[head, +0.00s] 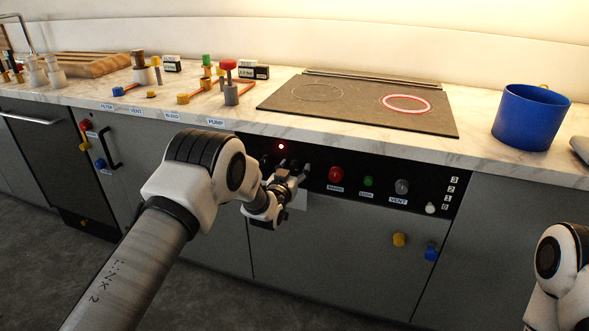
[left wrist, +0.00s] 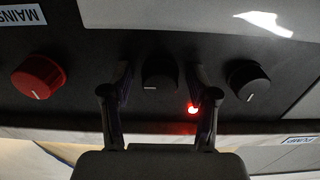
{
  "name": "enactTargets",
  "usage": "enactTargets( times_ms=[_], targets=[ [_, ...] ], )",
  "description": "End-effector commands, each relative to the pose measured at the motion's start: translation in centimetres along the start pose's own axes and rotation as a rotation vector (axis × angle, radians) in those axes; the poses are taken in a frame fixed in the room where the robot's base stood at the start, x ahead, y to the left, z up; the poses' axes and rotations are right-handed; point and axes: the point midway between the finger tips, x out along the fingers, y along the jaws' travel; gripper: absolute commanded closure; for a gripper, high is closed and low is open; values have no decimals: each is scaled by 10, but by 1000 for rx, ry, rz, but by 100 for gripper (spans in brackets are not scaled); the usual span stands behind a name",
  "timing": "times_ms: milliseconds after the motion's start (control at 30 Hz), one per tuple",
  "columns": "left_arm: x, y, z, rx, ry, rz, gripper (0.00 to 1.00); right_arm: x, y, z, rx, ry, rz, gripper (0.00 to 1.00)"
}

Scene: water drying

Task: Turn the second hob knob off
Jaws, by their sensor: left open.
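The black control panel (head: 318,174) runs along the front under the hob. In the head view my left gripper (head: 293,172) largely hides the black knobs. The hob (head: 350,112) shows one ring glowing red (head: 406,104).
A red lamp (head: 281,146) is lit above the black knobs, and shows close to one finger in the left wrist view (left wrist: 192,108). A green button (head: 368,181) and grey VENT knob (head: 402,187) are further right. A blue pot (head: 530,120) stands right of the hob.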

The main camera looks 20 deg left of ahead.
Motion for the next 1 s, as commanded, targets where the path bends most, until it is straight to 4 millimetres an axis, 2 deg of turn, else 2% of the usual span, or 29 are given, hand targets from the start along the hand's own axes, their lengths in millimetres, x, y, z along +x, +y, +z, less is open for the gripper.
enactTargets(
  times_ms=[33,67,200,233,667,1000],
  targets=[
    [0,0,0,0,0,0,40,0,0,0,0,0,0,60],
    [0,0,0,0,0,0,48,0,0,0,0,0,0,60],
    [0,0,0,0,0,0,97,0,0,0,0,0,0,60],
    [0,0,0,0,0,0,100,0,0,0,0,0,0,60],
    [0,0,0,-45,0,0,100,2,0,0,0,0,0,60],
    [0,0,0,-257,1,0,100,7,0,0,0,0,0,60]
  ],
)
